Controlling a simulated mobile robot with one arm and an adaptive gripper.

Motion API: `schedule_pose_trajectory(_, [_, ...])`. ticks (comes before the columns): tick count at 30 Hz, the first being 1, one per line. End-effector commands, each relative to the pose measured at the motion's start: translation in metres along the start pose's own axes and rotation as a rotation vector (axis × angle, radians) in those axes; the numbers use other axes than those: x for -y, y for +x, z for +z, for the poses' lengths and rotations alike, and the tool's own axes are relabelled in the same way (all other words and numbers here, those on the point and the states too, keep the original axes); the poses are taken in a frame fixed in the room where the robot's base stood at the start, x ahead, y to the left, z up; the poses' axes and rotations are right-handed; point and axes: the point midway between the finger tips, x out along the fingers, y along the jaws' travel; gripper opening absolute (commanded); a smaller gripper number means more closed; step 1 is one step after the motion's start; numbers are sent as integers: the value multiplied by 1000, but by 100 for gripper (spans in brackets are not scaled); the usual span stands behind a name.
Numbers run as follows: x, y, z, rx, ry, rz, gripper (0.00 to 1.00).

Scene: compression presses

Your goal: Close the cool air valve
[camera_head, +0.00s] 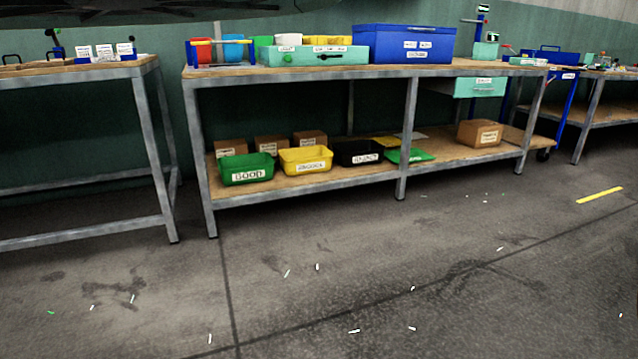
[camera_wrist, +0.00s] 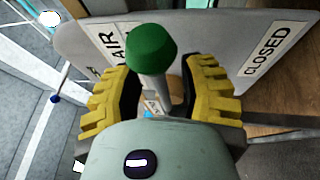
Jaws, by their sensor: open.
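The cool air valve shows in the wrist view as a lever with a green knob (camera_wrist: 152,55) on a grey metal stem (camera_wrist: 155,90). It stands in front of a grey panel (camera_wrist: 205,35) with a partly hidden label reading "AIR" and a label reading "CLOSED" (camera_wrist: 277,50) at the right. My gripper (camera_wrist: 160,85), with yellow ribbed fingers, is open. Its fingers are on either side of the stem, with gaps visible; I cannot tell whether either touches it. The lower end of the stem is hidden by my gripper. The valve is not recognisable in the head view.
In the head view, a workbench (camera_head: 305,73) carries a blue case (camera_head: 403,44) and bins. Its lower shelf holds a green bin (camera_head: 247,169), a yellow bin (camera_head: 305,160) and boxes. Another bench (camera_head: 70,72) stands at left. The floor in front is open, with small scattered bits.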

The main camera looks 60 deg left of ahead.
Motion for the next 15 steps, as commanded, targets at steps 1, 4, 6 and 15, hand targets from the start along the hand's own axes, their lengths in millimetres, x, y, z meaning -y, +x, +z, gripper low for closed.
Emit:
schedule_pose_trajectory(1, [0,0,-1,-2,0,0,41])
schedule_pose_trajectory(4, [0,0,-1,-3,0,0,43])
schedule_pose_trajectory(6, [0,0,-1,-3,1,0,36])
schedule_pose_trajectory(15, [0,-1,-1,-2,1,0,5])
